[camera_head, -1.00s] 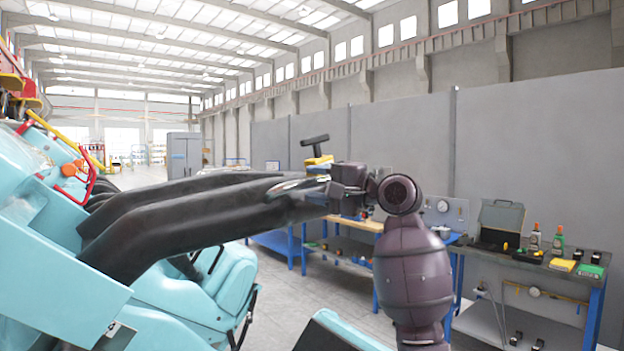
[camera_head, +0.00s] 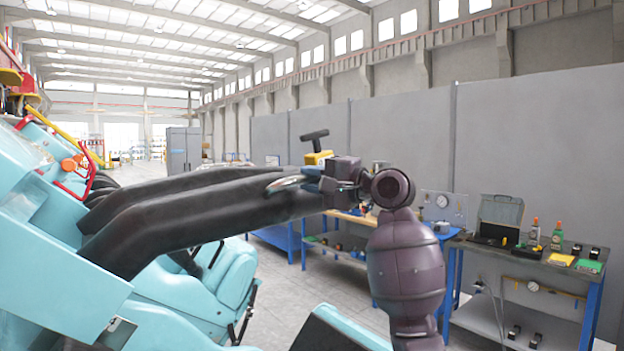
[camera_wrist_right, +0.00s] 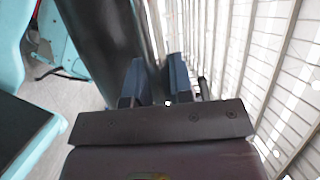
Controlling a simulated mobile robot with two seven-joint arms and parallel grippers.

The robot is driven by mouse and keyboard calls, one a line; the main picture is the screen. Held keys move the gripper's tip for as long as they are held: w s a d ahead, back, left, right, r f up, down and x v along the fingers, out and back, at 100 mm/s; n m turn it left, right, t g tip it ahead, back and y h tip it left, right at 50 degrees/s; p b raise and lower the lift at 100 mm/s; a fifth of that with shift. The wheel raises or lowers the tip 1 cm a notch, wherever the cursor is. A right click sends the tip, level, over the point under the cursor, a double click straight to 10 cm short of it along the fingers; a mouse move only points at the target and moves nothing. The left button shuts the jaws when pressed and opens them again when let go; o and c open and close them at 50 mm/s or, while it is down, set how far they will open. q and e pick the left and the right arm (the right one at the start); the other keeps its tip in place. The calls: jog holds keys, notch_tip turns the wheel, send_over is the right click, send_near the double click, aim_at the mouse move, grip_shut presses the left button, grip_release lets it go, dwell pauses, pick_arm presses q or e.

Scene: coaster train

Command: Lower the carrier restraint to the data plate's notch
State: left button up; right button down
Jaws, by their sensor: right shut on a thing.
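The carrier restraint (camera_head: 205,215) is a pair of long black padded arms. It reaches from the teal carrier (camera_head: 60,265) on the left toward the picture's middle, raised and nearly level. A curved metal bar (camera_head: 290,183) shows at its free end. My right gripper (camera_head: 325,182) is at that end, shut on the restraint; the arm and jaws hide the exact grip. In the right wrist view the two fingers (camera_wrist_right: 155,82) stand against the black restraint (camera_wrist_right: 100,40). A small pale plate (camera_head: 120,325) shows on the carrier low left; I cannot tell whether it is the data plate. No notch can be made out.
Teal seats (camera_head: 225,275) stand below and behind the restraint. A black T-handle with a yellow base (camera_head: 317,150) shows just behind the gripper. A workbench (camera_head: 545,262) with tools stands at the right along a grey wall. Open floor (camera_head: 285,300) lies between.

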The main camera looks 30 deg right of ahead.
jog(key=shift+d+f, duration=0.15)
jog(key=shift+f, duration=0.5)
pick_arm(q)
notch_tip(320, 180, down, 7)
jog(key=b, duration=0.8)
jog(key=shift+w+f, duration=0.15)
jog(key=shift+w, duration=0.25)
pick_arm(e)
notch_tip(320, 180, down, 33)
jog(key=a+m+t+h, duration=0.2)
jog(key=m+t, duration=0.2)
jog(key=m, duration=0.7)
jog(key=shift+a+m+h, duration=0.2)
jog(key=shift+m+h, duration=0.1)
jog(key=shift+m, duration=0.1)
jog(key=shift+s, duration=0.1)
jog(key=c, duration=1)
grip_release()
jog(key=shift+r, duration=0.1)
pick_arm(q)
jog(key=shift+w+d, duration=0.1)
